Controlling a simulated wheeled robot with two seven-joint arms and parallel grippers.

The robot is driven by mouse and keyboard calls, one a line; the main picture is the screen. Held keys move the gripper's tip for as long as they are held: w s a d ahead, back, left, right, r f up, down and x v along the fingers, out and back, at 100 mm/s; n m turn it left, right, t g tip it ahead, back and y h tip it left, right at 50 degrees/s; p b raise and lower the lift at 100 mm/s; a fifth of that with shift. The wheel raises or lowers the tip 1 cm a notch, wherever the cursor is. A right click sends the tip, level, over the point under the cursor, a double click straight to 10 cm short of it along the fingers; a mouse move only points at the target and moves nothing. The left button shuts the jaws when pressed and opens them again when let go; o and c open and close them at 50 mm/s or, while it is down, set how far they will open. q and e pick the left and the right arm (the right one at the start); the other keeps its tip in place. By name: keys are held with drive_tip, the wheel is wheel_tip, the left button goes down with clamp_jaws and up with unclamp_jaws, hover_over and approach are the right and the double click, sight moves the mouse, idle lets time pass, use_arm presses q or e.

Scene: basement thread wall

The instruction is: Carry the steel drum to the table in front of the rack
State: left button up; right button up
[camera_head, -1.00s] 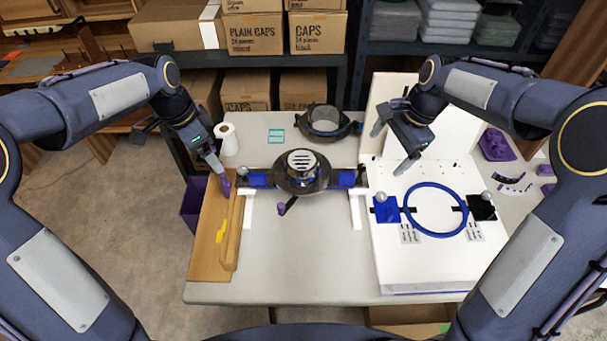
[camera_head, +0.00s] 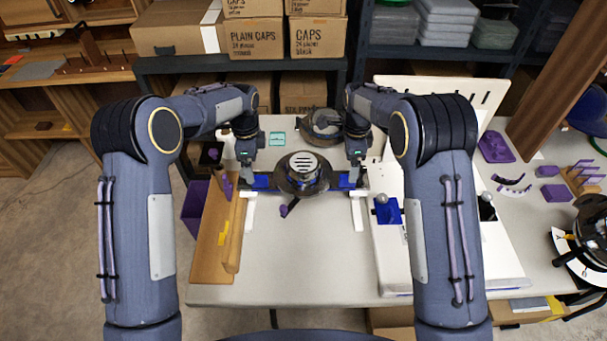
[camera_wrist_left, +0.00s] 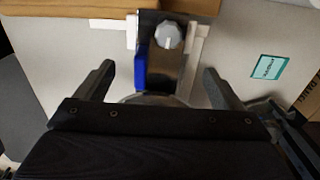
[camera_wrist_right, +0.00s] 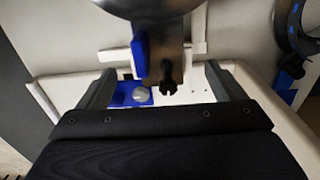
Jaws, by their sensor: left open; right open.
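The steel drum (camera_head: 292,184), a round dark metal piece with a pale slotted top, sits mid-table on a crossbar with blue pads. The table (camera_head: 300,270) is light grey and stands in front of the dark shelving rack (camera_head: 190,66). My left gripper (camera_head: 247,172) is open at the crossbar's left end; in the left wrist view the steel bar end (camera_wrist_left: 165,70), with a blue pad and grey knob, lies between its fingers. My right gripper (camera_head: 357,172) is open at the right end; in the right wrist view a blue pad (camera_wrist_right: 140,52) and black knob show between its fingers.
A wooden board (camera_head: 212,235) lies left of the drum. A white board with a blue fixture (camera_head: 388,212) lies right, partly hidden by my right arm. A dark ring-shaped part (camera_head: 322,122) stands behind the drum. The table's front middle is clear.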

sight(348, 175)
use_arm(q)
wheel_tip(348, 175, down, 6)
drive_tip(key=shift+f, duration=0.25)
use_arm(e)
wheel_tip(348, 175, down, 6)
drive_tip(key=shift+f, duration=0.2)
use_arm(q)
drive_tip(key=shift+c, duration=0.4)
use_arm(e)
drive_tip(key=shift+c, duration=0.4)
use_arm(q)
clamp_jaws()
use_arm(e)
clamp_jaws()
use_arm(q)
drive_tip(key=shift+w+r, duration=0.2)
drive_tip(key=shift+r, duration=0.1)
use_arm(e)
drive_tip(key=shift+w+r, duration=0.15)
drive_tip(key=shift+r, duration=0.15)
